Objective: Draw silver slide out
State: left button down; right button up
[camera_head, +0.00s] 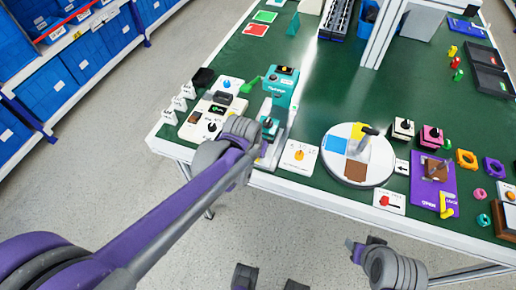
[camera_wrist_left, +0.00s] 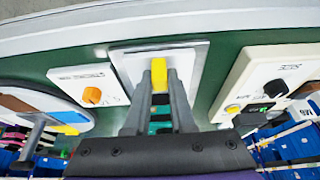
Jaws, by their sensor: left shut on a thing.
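The silver slide (camera_wrist_left: 192,62) is a flat grey plate with a yellow handle (camera_wrist_left: 158,72) on it. In the head view the slide (camera_head: 271,158) shows partly at the foot of the teal machine (camera_head: 283,88), near the table's front edge. My left gripper (camera_wrist_left: 159,82) is shut on the yellow handle, with one finger on each side. In the head view my left wrist hides the handle and the fingertips. My right gripper (camera_head: 354,250) is off the table's front edge at the lower right, away from the slide; its jaw opening is too small to judge.
A white panel with an orange knob (camera_head: 299,155) lies right of the slide. A white panel with a black knob (camera_head: 205,127) lies to its left. A round white turntable (camera_head: 337,170) stands farther right. Floor lies clear in front of the table.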

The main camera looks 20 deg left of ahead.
pick_arm(q)
jog(key=c, duration=0.8)
grip_release()
jog(key=shift+s, duration=0.2)
jog(key=shift+o, duration=0.2)
jog(key=p+v, duration=0.2)
jog(key=v, duration=0.8)
jog(key=shift+r, duration=0.4)
jog(key=shift+s, duration=0.15)
jog(key=s+a+p, duration=0.2)
jog(key=s+p, duration=0.4)
jog(key=s, duration=0.6)
jog(key=shift+a+f+t, duration=0.15)
jog(key=shift+f+t, duration=0.25)
jog(key=shift+f, duration=0.05)
